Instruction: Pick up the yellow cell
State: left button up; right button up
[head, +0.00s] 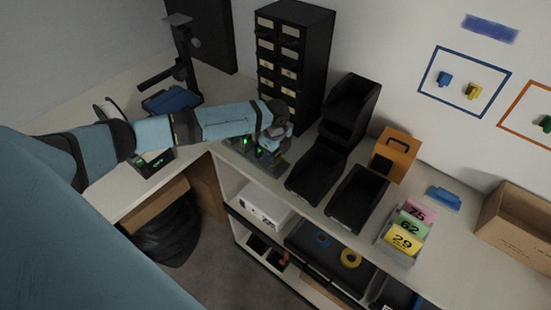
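A small yellow block (474,91), which may be the yellow cell, is on the back wall inside a blue outline. A blue block (445,79) is to its left in the same outline. My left gripper (270,150) is far to the left of the yellow block, low over a dark device with green lights (247,142) on the counter. The gripper hides part of this device. Its fingers are too small and dark to tell whether they are open or hold anything. My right gripper is out of view.
Black bins (357,198) stand right of the gripper, with a tall black drawer cabinet (322,50) behind. An orange box (397,150), numbered cards (403,239), a blue item (443,197) and a carton (520,222) stand further right. A green block (545,123) is within an orange outline.

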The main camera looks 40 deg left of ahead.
pick_arm(q)
jog(key=shift+c, duration=1.3)
notch_tip(320, 180, up, 20)
jog(key=b, duration=0.2)
